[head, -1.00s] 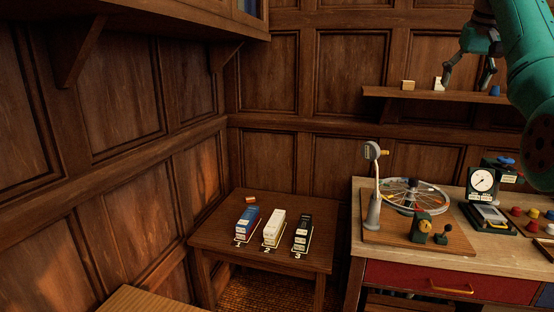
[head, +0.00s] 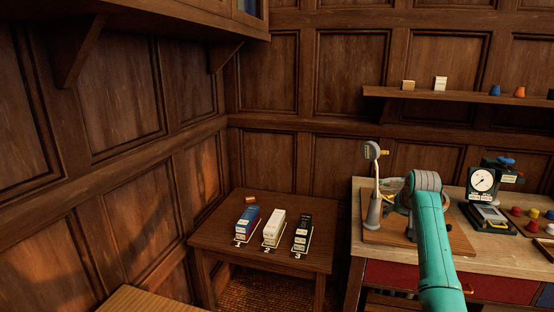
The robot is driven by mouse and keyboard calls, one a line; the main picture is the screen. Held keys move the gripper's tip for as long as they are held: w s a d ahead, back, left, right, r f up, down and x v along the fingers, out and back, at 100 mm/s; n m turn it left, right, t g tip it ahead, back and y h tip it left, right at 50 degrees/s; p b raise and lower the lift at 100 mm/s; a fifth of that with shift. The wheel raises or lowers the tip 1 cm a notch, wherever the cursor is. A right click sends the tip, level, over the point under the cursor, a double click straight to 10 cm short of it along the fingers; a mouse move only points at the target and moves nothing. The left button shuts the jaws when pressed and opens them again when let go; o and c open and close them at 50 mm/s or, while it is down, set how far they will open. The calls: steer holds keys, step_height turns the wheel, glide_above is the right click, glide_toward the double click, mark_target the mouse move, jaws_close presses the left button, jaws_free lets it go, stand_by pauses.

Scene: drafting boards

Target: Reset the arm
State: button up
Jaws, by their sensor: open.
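My gripper (head: 394,205) is partly in view at the end of my teal arm, over the left part of the workbench. It is open, and nothing shows between its fingers. It is in front of the wooden board (head: 373,235) that carries a gauge on a grey stand (head: 373,205). My wrist and forearm hide the spoked wheel on that board and most of the small devices in front of it.
A low side table (head: 215,232) at the left holds a blue (head: 247,220), a white (head: 274,228) and a black block (head: 303,232) on numbered places. The workbench (head: 340,262) carries a dial gauge (head: 482,181) and coloured knobs. A wall shelf (head: 430,94) holds small blocks and cups.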

steer(key=shift+t, duration=0.4)
steer(key=s+a+f, duration=0.1)
steer(key=f, duration=0.3)
steer(key=s+a+f, duration=0.1)
steer(key=f, duration=0.3)
steer(key=s+a+f, duration=0.1)
steer(key=f, duration=0.3)
steer(key=shift+s+f, duration=0.1)
steer(key=shift+f, duration=0.05)
steer(key=s+a+f+t, duration=0.1)
steer(key=s+a+f, duration=0.3)
steer(key=s+f, duration=0.55)
steer(key=s+a+f+t, duration=0.1)
steer(key=s+a+f, duration=0.3)
steer(key=s+f, duration=0.55)
steer(key=s+a+f+n+t, duration=0.1)
steer(key=s+a+f, duration=0.3)
steer(key=s+f, duration=0.45)
steer(key=s+a+r+t, duration=0.1)
steer(key=s+a+r, duration=0.15)
steer(key=s, duration=1.05)
steer(key=s+a+r+t, duration=0.1)
steer(key=s+a+r, duration=0.15)
steer(key=s, duration=1.05)
steer(key=s+a+r+n+t+y, duration=0.1)
steer(key=s+a+r, duration=0.1)
steer(key=s+r, duration=1.7)
steer(key=shift+r+t+y, duration=0.25)
steer(key=shift+t+y, duration=0.05)
steer(key=shift+t, duration=0.1)
